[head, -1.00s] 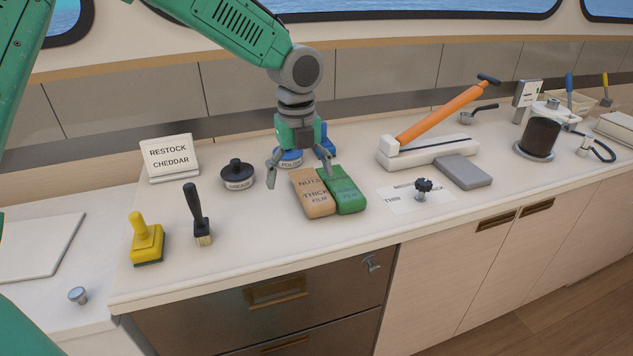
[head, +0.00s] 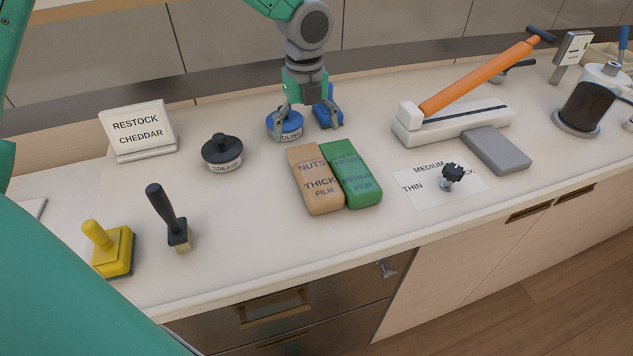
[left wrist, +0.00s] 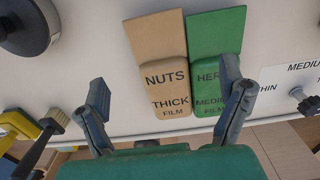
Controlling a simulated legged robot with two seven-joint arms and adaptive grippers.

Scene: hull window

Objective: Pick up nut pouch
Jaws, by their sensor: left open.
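The nut pouch (head: 317,184) is tan, marked "NUTS THICK FILM", and lies on the white counter. It touches the green pouch (head: 353,176) on its right. My left gripper (head: 310,127) is open and empty, above the counter behind the pouches in the head view. In the left wrist view the nut pouch (left wrist: 160,75) and the green pouch (left wrist: 217,70) show beyond the spread fingers of my left gripper (left wrist: 167,97). The right finger overlaps the green pouch in that view. My right gripper is not in view.
A blue polish tin (head: 284,126) stands close behind the pouches, near the gripper. A black-topped grease tin (head: 222,152) stands left. A card (head: 425,183) with a black knob (head: 452,173) lies right. An orange-handled sealer (head: 475,80) stands back right.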

